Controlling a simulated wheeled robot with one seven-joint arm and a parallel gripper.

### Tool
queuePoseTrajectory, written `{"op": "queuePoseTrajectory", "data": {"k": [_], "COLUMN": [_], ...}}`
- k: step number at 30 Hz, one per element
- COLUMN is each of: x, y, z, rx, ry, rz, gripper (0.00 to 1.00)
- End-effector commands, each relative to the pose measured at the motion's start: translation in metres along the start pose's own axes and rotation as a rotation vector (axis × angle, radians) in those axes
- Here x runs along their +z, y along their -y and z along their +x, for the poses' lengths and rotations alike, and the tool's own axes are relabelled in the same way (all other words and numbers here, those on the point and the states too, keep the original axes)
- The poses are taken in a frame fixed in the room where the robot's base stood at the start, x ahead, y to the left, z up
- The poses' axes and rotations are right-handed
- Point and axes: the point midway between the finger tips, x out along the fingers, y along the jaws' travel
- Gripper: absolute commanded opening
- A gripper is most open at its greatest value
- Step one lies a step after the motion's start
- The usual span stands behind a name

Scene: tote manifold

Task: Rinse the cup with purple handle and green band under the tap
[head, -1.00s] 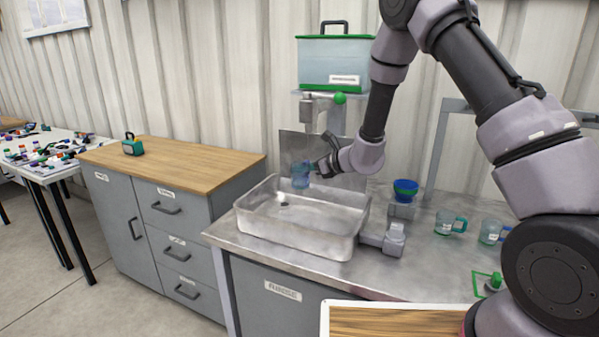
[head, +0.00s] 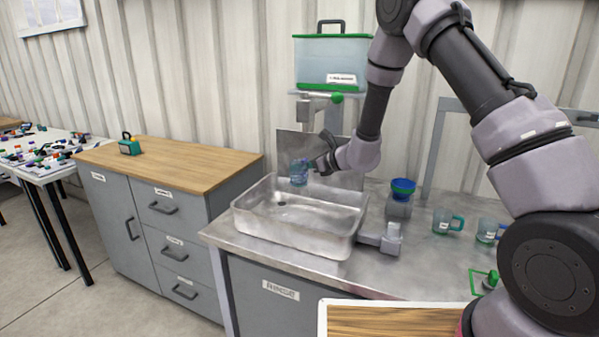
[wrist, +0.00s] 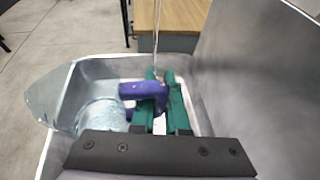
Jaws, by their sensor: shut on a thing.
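The cup is clear and bluish, and hangs over the left back part of the metal sink (head: 335,243) in the head view (head: 299,174). In the wrist view its clear body (wrist: 98,114) is at the left and its purple handle (wrist: 142,91) sits between the green fingers. My gripper (wrist: 162,95) is shut on that handle. The green band cannot be made out. The tap (head: 312,103) with a green knob (head: 337,98) is above the cup. A thin water stream (wrist: 155,38) shows in the wrist view; whether it enters the cup I cannot tell.
A water tank (head: 332,62) stands above the tap. A metal splash plate (head: 292,146) rises behind the sink. Right of the sink are a blue and green bowl (head: 403,188) on a stand and two handled cups (head: 445,221) (head: 487,232). A wood-topped cabinet (head: 175,160) stands left.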

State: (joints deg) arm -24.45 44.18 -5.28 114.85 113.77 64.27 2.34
Motion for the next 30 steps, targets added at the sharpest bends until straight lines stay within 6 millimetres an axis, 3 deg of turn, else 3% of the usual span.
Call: {"op": "queuePoseTrajectory", "data": {"k": [15,30], "x": [-0.0035,0.0003], "y": [0.0057,-0.0004], "z": [-0.0094,0.0003], "rx": [-0.001,0.0], "ry": [0.001,0.0], "rz": [0.0,0.0], "gripper": [0.0,0.0]}}
